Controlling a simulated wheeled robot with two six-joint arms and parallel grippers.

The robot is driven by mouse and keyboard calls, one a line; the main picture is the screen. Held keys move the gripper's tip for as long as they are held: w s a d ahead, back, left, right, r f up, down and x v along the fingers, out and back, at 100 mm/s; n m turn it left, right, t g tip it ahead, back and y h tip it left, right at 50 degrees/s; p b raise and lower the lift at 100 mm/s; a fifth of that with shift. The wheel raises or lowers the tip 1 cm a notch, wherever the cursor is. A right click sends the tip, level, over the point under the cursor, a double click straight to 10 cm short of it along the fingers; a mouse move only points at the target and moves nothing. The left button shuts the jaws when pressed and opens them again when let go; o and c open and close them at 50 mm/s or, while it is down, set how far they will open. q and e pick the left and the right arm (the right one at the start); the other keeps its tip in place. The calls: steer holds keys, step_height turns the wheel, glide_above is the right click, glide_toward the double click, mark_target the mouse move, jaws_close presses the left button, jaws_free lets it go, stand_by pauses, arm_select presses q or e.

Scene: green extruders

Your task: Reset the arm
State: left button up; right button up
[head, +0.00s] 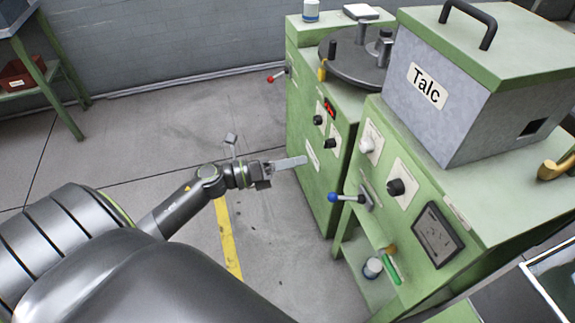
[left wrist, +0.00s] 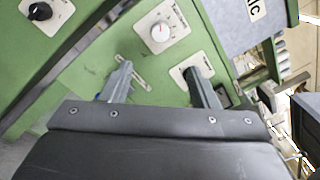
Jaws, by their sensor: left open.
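My left arm reaches in from the left in the head view, and its gripper (head: 290,163) is held in the air over the floor, left of the green extruder machines. In the left wrist view the two fingers of the left gripper (left wrist: 160,82) stand apart with nothing between them. Beyond them is a green machine panel with a white dial (left wrist: 160,31). The fingers appear apart from the panel. My right gripper is not in view.
The near green machine carries a grey box labelled "Talc" (head: 427,85). A blue-knobbed lever (head: 345,198) and a red-knobbed lever (head: 277,75) stick out from the machines. Floor with a yellow stripe (head: 227,240) is clear on the left. A green table (head: 50,70) stands far left.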

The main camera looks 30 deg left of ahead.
arm_select(q)
steer(key=shift+s+a, duration=0.3)
steer(key=shift+s, duration=0.15)
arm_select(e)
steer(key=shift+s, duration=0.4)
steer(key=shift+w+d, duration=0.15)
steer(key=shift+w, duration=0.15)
